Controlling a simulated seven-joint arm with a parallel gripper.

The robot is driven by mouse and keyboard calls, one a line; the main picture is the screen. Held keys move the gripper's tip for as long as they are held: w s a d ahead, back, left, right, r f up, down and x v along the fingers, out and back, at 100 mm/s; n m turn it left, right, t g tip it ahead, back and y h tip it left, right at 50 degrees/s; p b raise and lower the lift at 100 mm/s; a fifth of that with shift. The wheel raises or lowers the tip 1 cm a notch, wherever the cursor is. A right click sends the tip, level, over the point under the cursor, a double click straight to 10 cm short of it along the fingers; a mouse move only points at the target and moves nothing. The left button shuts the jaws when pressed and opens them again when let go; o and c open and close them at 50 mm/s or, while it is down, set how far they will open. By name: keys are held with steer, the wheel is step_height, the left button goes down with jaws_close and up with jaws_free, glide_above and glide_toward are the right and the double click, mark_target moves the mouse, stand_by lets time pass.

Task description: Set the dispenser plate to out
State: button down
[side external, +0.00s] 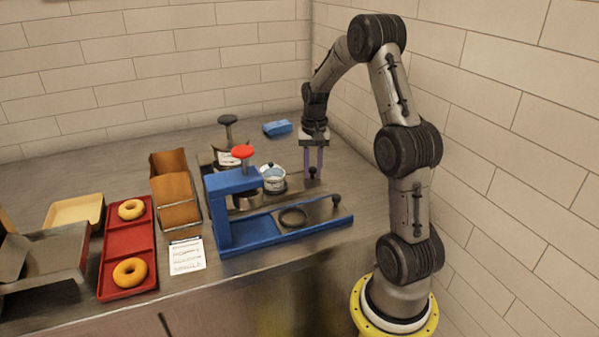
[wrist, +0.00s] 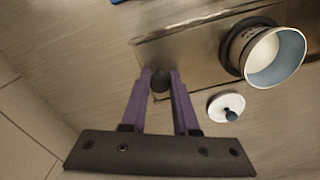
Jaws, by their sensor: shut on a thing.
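A blue stand (side external: 225,215) with a red knob carries a grey plate (side external: 318,207) with a dark ring and a dark end knob (side external: 336,199). Behind it, a white pot (side external: 273,183) with a blue inside stands on a second metal plate (wrist: 195,60). My gripper (side external: 313,170) has its purple fingers around the dark knob (wrist: 160,80) at this second plate's right end. It is shut on that knob. The grey plate's own knob is free, nearer the front. I cannot tell from its look which plate is the dispenser plate.
A white lid (wrist: 226,107) lies beside the pot. A blue block (side external: 277,128) lies behind. To the left are a brown holder (side external: 175,185), a paper sheet (side external: 187,256) and a red tray (side external: 128,240) with two bagels. The wall is close on the right.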

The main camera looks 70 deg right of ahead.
steer(key=shift+s+d+r, duration=0.1)
steer(key=shift+s+d, duration=0.05)
steer(key=shift+d, duration=0.1)
steer(key=c, duration=1)
jaws_free()
steer(key=o, duration=0.3)
steer(key=shift+a, duration=0.1)
step_height(320, 180, up, 14)
steer(key=shift+f, duration=0.1)
